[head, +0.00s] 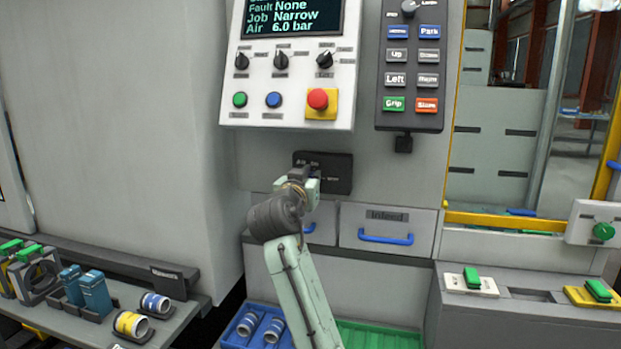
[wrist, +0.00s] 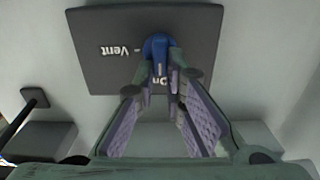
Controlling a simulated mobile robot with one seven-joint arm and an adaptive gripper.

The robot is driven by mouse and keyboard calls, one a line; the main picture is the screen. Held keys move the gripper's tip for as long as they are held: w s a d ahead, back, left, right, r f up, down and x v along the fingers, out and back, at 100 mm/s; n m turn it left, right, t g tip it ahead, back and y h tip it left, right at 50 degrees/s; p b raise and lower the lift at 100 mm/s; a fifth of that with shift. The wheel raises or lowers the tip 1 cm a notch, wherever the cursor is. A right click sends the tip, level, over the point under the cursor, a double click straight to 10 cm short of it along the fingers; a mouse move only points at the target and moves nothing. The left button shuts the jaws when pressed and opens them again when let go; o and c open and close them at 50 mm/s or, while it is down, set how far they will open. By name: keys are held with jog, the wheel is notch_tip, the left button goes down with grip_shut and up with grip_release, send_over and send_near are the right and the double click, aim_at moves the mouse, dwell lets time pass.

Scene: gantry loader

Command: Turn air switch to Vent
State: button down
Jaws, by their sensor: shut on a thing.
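The air switch is a blue knob (wrist: 157,42) on a dark plate (wrist: 100,50). In the wrist view the plate's labels "On" and "Vent" appear upside down. The knob's narrow handle points toward "On", and "Vent" is off to the left. My gripper (wrist: 161,66) reaches up to the knob, its two fingers closed on the handle. In the head view the plate (head: 340,183) is below the control panel, and my gripper (head: 302,173) is in front of its left part. It hides the knob there.
The control panel (head: 345,75) with knobs, buttons and a red emergency button (head: 317,98) is above the plate. A button pendant (head: 411,120) hangs to its right. Drawers with blue handles (head: 386,238) are below. The screen shows Air 6.0 bar.

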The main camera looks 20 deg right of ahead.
jog(key=shift+s+d+f+m+b, duration=0.2)
jog(key=shift+m+b, duration=0.55)
jog(key=shift+m, duration=2.2)
jog(key=shift+s+d+f+m+b, duration=0.1)
jog(key=shift+d+f+m+b, duration=0.4)
jog(key=shift+m, duration=2.4)
jog(key=shift+s+a+f+m+b, duration=0.15)
jog(key=shift+m+b, duration=0.8)
jog(key=shift+m, duration=2)
jog(key=shift+d, duration=0.1)
jog(key=c, duration=1.7)
grip_release()
jog(key=shift+o, duration=0.2)
jog(key=shift+r, duration=0.1)
